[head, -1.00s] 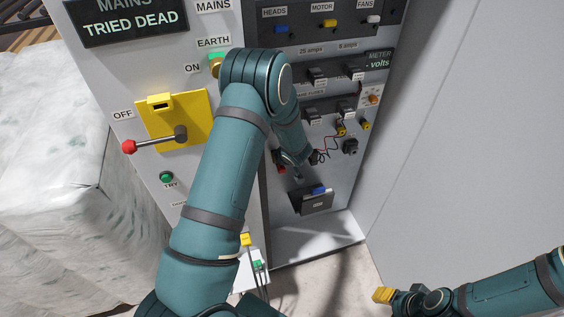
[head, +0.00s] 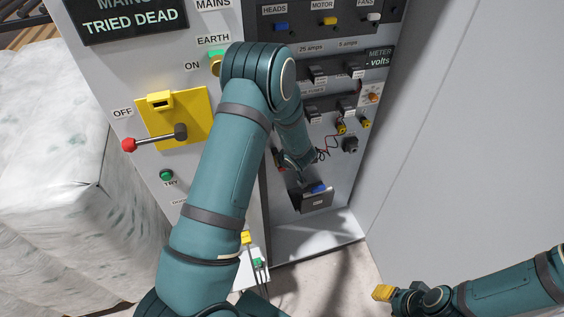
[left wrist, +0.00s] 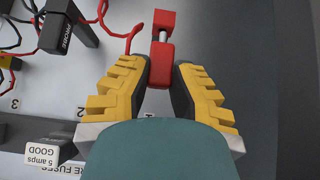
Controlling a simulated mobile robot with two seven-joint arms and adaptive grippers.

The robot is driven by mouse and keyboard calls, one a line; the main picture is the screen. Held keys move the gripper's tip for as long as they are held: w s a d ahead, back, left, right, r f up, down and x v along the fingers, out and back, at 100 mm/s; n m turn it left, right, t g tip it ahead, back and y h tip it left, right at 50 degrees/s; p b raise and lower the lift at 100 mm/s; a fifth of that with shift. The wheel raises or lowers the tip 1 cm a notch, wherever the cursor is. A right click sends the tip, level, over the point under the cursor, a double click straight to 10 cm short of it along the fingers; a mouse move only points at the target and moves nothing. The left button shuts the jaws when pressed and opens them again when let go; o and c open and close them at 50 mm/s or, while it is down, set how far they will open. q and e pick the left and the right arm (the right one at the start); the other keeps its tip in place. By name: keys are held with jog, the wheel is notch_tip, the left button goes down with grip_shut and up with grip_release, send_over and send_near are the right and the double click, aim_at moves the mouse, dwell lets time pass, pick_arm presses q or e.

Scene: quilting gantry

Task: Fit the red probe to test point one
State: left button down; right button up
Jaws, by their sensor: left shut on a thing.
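In the left wrist view the red probe (left wrist: 161,66) sits between the yellow-and-black fingers of my left gripper (left wrist: 160,88), which is shut on it. A thin metal rod runs from its body to a red bracket-like piece (left wrist: 164,19); I cannot tell whether they are joined. A red lead (left wrist: 120,30) loops off to the left. Number labels 3 and 2 (left wrist: 80,112) show on the panel; the spot for test point one is mostly hidden behind my gripper. In the head view my left gripper (head: 291,166) is at the lower panel. My right gripper (head: 383,293) is low at right, its opening unclear.
A black probe (left wrist: 55,30) with leads is at the upper left in the wrist view. In the head view a dark box with a blue top (head: 315,199) lies just below my left gripper. The yellow isolator plate (head: 178,120) with its red-knobbed handle is left of my arm.

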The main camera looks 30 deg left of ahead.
pick_arm(q)
jog(key=shift+s+d, duration=1.8)
jog(key=shift+d, duration=0.3)
dwell(0.6)
